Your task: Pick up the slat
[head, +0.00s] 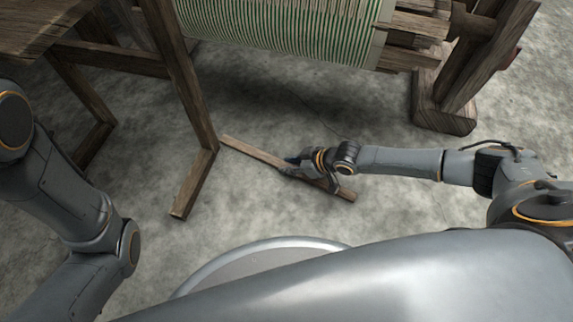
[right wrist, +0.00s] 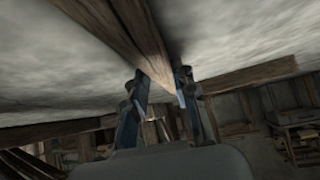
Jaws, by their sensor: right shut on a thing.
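The slat (head: 251,150) is a long, narrow brown wooden strip low over the concrete floor in the head view, slanting from upper left to lower right. My right gripper (head: 287,168) reaches it from the right and is shut on it, right of its middle. In the right wrist view the slat (right wrist: 128,40) runs between the two blue-grey fingers of the gripper (right wrist: 161,88). Whether the slat touches the floor is hard to tell. My left arm shows at the left of the head view, but its gripper is out of the picture.
The wooden handloom's leg and foot (head: 193,183) stand close to the slat's far left end. Striped green and white cloth (head: 285,30) hangs on the loom above. A loom post with a thick foot (head: 443,115) stands at right. Bare floor (head: 390,215) lies around the slat.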

